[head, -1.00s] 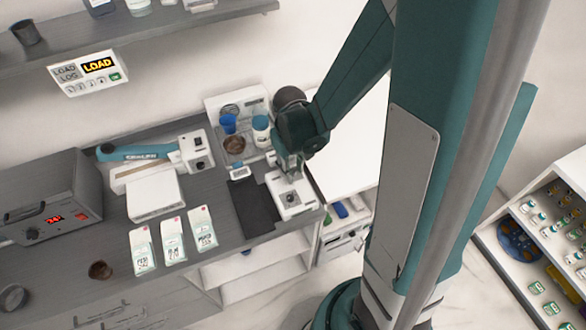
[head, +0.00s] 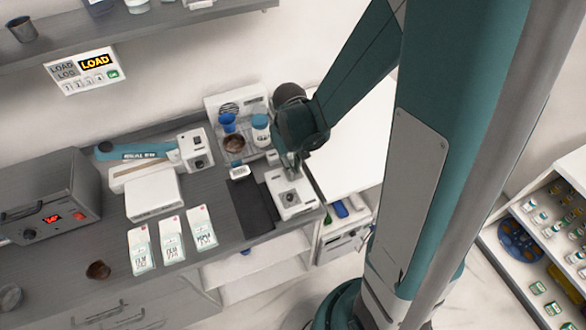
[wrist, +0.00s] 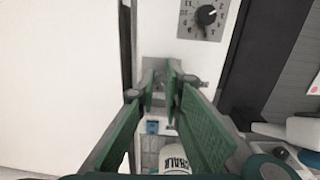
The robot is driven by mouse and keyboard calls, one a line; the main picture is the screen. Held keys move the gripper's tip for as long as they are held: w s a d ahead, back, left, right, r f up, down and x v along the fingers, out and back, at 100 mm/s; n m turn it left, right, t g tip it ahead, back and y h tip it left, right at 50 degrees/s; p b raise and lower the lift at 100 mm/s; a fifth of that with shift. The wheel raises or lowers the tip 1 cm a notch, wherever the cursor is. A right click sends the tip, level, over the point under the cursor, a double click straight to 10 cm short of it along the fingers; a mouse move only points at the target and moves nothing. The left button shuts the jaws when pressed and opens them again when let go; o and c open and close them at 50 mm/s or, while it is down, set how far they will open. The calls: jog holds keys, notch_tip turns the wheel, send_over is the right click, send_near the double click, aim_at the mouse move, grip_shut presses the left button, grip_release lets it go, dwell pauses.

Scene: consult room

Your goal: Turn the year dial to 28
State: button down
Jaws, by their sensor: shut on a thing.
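A white device (head: 292,208) stands at the right end of the grey counter. One dial (wrist: 206,15) on it has a black knob on a grey square plate with figures around it, at the top of the wrist view. My gripper (wrist: 161,78) is at the device's far end, beyond that dial in the head view (head: 291,170). Its green fingers are closed together over a second grey plate (wrist: 153,66). What they grip is mostly hidden between the fingertips; by its place it seems to be the year dial. Its figures and setting cannot be read.
A white tray (head: 213,103) with blue-topped containers stands just behind my gripper. A dark mat (head: 252,207) lies left of the device. A white surface (head: 350,140) is at the right. Several printed packets (head: 171,240) lie farther left. A wall sign (head: 84,72) reads LOAD.

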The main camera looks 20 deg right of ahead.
jog(key=m+b, duration=0.2)
jog(key=m, duration=0.2)
jog(key=shift+f, duration=0.1)
jog(key=shift+m+b, duration=0.7)
jog(key=shift+m, duration=0.9)
jog(key=c, duration=2.4)
grip_release()
jog(key=shift+r, duration=0.25)
jog(key=shift+w+a+r, duration=0.1)
jog(key=shift+a+r, duration=0.05)
jog(key=shift+r, duration=2.8)
jog(key=shift+w+a+r, duration=0.1)
jog(key=shift+r, duration=2.85)
